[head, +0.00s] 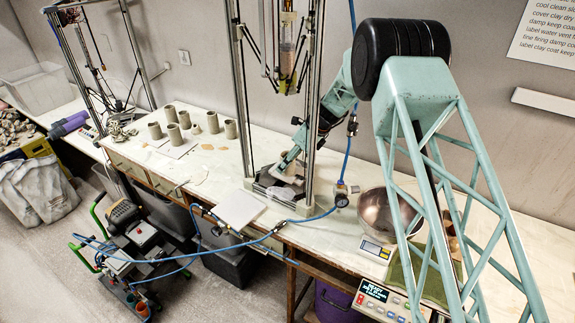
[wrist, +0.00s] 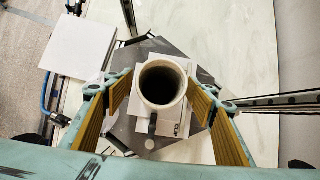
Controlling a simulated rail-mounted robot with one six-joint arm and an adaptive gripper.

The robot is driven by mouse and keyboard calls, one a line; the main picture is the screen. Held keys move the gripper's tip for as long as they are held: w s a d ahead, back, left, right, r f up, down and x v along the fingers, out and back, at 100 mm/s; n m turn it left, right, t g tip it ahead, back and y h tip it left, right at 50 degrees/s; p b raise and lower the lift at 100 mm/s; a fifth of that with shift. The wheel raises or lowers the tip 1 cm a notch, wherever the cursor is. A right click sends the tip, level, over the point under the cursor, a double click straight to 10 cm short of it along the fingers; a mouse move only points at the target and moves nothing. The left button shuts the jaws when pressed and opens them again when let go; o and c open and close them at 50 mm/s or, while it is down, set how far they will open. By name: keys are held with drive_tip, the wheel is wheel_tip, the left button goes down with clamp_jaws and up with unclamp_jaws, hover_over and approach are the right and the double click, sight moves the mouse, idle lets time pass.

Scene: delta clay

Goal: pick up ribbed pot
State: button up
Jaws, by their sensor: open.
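In the wrist view, a pale round pot (wrist: 143,90) with a dark open mouth stands on the dark printer bed, on or over a light printed sheet or tile. It is seen from above, so I cannot make out ribs on its wall. A small dark piece shows at its near rim. My gripper (wrist: 160,90) is open, with one finger on each side of the pot and gaps showing between. In the head view, my gripper (head: 289,161) is low inside the tall printer frame; the pot there is too small and covered to make out clearly.
The printer's upright rods (head: 243,90) stand close around my arm. A white board (head: 240,209) lies to the left. Several grey cylindrical pots (head: 171,114) stand further left. A metal bowl (head: 385,213) on a scale is to the right. Blue hoses cross the table's front.

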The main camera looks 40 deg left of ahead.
drive_tip(key=shift+f, duration=0.1)
drive_tip(key=shift+c, duration=0.6)
drive_tip(key=c, duration=0.9)
drive_tip(key=shift+r+b, duration=0.35)
drive_tip(key=shift+r, duration=1.35)
drive_tip(key=w+d+b, duration=0.1)
drive_tip(key=d, duration=0.5)
drive_tip(key=w+d, duration=0.1)
drive_tip(key=d, duration=0.4)
drive_tip(key=d+b, duration=0.1)
drive_tip(key=d, duration=0.5)
drive_tip(key=shift+w+d+b, duration=0.3)
drive_tip(key=shift+w+d, duration=0.05)
drive_tip(key=shift+w, duration=0.05)
